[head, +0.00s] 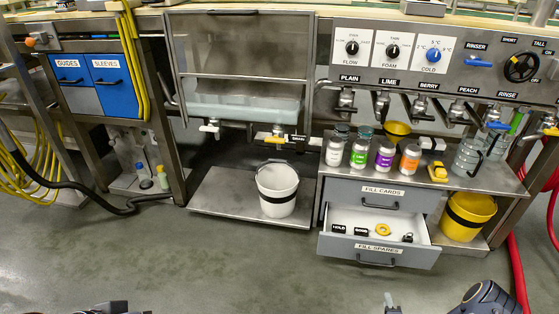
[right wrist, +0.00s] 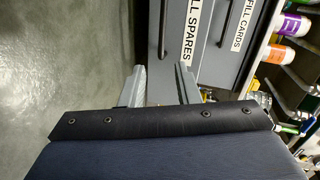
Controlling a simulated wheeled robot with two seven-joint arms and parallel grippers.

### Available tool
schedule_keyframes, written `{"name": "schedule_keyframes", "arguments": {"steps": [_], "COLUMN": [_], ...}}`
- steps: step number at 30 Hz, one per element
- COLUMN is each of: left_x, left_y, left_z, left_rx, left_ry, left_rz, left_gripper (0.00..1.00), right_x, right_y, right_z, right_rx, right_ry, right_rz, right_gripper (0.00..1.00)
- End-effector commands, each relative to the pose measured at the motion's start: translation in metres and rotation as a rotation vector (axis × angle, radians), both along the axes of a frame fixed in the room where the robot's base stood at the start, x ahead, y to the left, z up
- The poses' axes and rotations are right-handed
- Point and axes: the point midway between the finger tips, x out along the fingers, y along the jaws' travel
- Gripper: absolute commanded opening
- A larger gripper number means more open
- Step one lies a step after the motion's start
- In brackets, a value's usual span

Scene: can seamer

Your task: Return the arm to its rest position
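My right gripper (right wrist: 161,86) shows in the right wrist view with its two grey fingers apart and nothing between them. In the head view only a fingertip part of it (head: 390,302) and a dark piece of my right arm (head: 486,299) show at the bottom edge, in front of the drawers and apart from them. Of my left arm (head: 112,308), only a dark sliver shows at the bottom left edge; the state of its gripper is hidden.
The FILL SPARES drawer (head: 370,254) is pulled out, with small parts inside. The FILL CARDS drawer (head: 385,195) above it is shut. Several labelled bottles stand on the shelf above. A white bucket (head: 277,190) and a yellow bucket (head: 468,216) stand low. The floor (head: 200,260) in front is clear.

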Motion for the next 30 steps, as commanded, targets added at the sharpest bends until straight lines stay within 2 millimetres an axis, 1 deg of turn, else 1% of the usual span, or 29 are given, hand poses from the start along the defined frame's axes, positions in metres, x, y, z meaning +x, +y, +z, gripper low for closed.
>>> {"name": "schedule_keyframes", "arguments": {"steps": [1,5,8,11,12,14,15,17,18,20,21,23,24,26,27,29,30], "left_x": [0.0,0.0,0.0,0.0,0.0,0.0,0.0,0.0,0.0,0.0,0.0,0.0,0.0,0.0,0.0,0.0,0.0], "left_y": [0.0,0.0,0.0,0.0,0.0,0.0,0.0,0.0,0.0,0.0,0.0,0.0,0.0,0.0,0.0,0.0,0.0], "left_z": [0.001,0.002,0.003,0.005,0.006,0.007,0.008,0.009,0.01,0.011,0.012,0.013,0.014,0.015,0.016,0.017,0.018], "left_rx": [0.0,0.0,0.0,0.0,0.0,0.0,0.0,0.0,0.0,0.0,0.0,0.0,0.0,0.0,0.0,0.0,0.0], "left_ry": [0.0,0.0,0.0,0.0,0.0,0.0,0.0,0.0,0.0,0.0,0.0,0.0,0.0,0.0,0.0,0.0,0.0], "left_rz": [0.0,0.0,0.0,0.0,0.0,0.0,0.0,0.0,0.0,0.0,0.0,0.0,0.0,0.0,0.0,0.0,0.0], "left_gripper": [0.36,0.36,0.36,0.36,0.36,0.36,0.36,0.36,0.36,0.36,0.36,0.36,0.36,0.36,0.36,0.36,0.36], "right_x": [0.008,0.027,0.042,0.058,0.064,0.071,0.073,0.073,0.072,0.066,0.06,0.049,0.039,0.022,0.009,-0.013,-0.029], "right_y": [-0.006,-0.017,-0.026,-0.034,-0.036,-0.037,-0.036,-0.034,-0.03,-0.024,-0.018,-0.008,0.0,0.013,0.022,0.037,0.048], "right_z": [0.011,0.036,0.063,0.101,0.121,0.153,0.175,0.208,0.229,0.261,0.282,0.312,0.331,0.357,0.373,0.395,0.409], "right_rx": [-0.024,-0.091,-0.15,-0.225,-0.26,-0.313,-0.348,-0.395,-0.423,-0.463,-0.487,-0.519,-0.539,-0.564,-0.58,-0.601,-0.615], "right_ry": [0.013,0.068,0.119,0.182,0.212,0.26,0.292,0.338,0.367,0.409,0.433,0.469,0.49,0.518,0.535,0.556,0.567], "right_rz": [0.013,0.053,0.087,0.132,0.153,0.189,0.213,0.25,0.274,0.313,0.34,0.383,0.412,0.46,0.494,0.548,0.586], "right_gripper": [0.29,0.29,0.29,0.29,0.29,0.29,0.29,0.29,0.29,0.29,0.29,0.29,0.29,0.29,0.29,0.29,0.29]}}
